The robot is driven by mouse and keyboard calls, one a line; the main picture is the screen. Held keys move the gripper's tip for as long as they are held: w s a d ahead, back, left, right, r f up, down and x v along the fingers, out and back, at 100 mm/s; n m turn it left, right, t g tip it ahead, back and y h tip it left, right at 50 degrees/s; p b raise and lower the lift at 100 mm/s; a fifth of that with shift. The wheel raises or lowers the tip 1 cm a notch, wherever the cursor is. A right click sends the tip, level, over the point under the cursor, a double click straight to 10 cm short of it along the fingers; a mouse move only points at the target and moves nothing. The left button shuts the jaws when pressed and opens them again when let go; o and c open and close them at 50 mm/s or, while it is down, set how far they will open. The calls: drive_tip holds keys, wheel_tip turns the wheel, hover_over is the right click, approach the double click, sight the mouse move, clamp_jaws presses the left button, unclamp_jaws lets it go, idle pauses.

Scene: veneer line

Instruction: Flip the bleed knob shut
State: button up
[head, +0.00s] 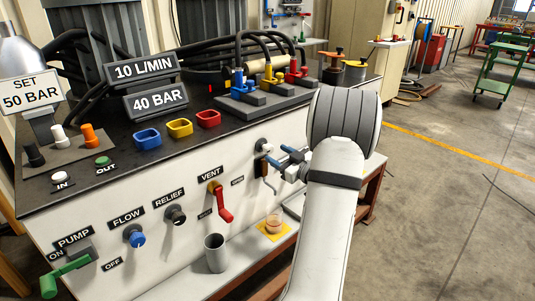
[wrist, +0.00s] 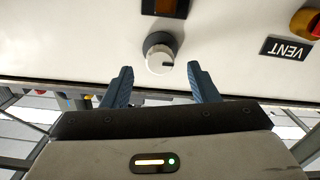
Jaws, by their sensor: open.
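A round silver-grey knob with a dark pointer mark (wrist: 160,56) stands on the white panel in the wrist view, between and ahead of the two blue fingertips. No bleed label is readable, so I cannot confirm it is the bleed knob. In the head view a round fitting (head: 263,146) shows on the panel's right part, just beyond my gripper (head: 280,157). My gripper is open and empty, also in the wrist view (wrist: 160,80). Its fingers appear apart from the knob, one on each side. The arm covers part of the panel in the head view.
The red-handled vent valve (head: 221,202) is left of the gripper; the relief knob (head: 175,215), blue flow knob (head: 135,236) and green pump lever (head: 66,275) lie farther left.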

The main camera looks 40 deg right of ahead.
sight(271, 150)
drive_tip(key=w, duration=0.5)
drive_tip(key=shift+a, duration=0.25)
